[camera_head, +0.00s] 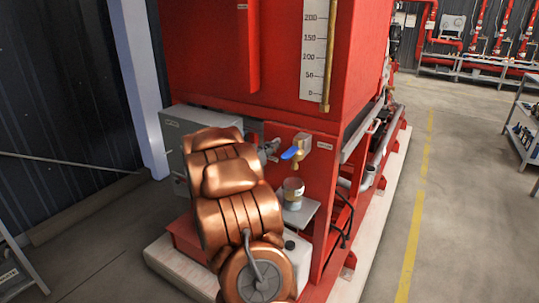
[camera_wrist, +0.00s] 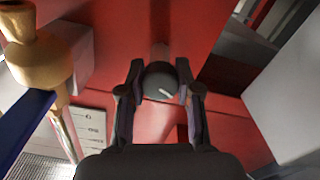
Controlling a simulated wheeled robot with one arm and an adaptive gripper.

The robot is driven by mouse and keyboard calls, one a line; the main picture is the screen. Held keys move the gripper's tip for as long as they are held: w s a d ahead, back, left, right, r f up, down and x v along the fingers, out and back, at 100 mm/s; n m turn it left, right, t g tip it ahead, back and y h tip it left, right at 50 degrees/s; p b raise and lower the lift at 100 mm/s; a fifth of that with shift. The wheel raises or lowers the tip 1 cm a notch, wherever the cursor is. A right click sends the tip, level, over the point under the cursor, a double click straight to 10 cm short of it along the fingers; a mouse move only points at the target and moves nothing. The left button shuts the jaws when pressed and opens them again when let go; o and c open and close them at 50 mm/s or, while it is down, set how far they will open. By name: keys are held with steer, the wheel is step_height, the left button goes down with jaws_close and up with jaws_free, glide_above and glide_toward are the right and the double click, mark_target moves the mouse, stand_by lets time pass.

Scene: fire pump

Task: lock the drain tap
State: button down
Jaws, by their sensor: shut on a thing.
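The drain tap (camera_head: 301,145) is a brass tap with a blue lever (camera_head: 292,153) on the front of the red tank, in the head view. In the wrist view the brass tap (camera_wrist: 32,55) and its blue lever (camera_wrist: 25,125) are at the left. My gripper (camera_wrist: 160,82) is shut on a round black knob (camera_wrist: 158,78) with a white mark, against the red panel beside the tap. In the head view my gripper (camera_head: 269,149) is just left of the tap, partly hidden by my copper arm; the knob cannot be made out there.
A small cup (camera_head: 293,187) stands on a grey shelf (camera_head: 300,213) below the tap. A grey box (camera_head: 180,128) is behind my arm at the left. A level scale (camera_head: 313,45) is above. The floor to the right is clear, with a yellow line (camera_head: 415,220).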

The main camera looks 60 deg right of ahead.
steer(key=m+b, duration=0.4)
steer(key=shift+f+m, duration=0.2)
steer(key=shift+m, duration=0.1)
steer(key=m+b, duration=0.2)
steer(key=shift+m+b, duration=0.3)
steer(key=shift+m, duration=0.1)
steer(key=m+b, duration=0.4)
steer(key=m, duration=0.1)
steer(key=shift+r+b, duration=0.2)
steer(key=shift+b, duration=0.1)
steer(key=shift+s, duration=0.1)
steer(key=c, duration=0.8)
jaws_free()
steer(key=a, duration=1.2)
steer(key=shift+s, duration=0.25)
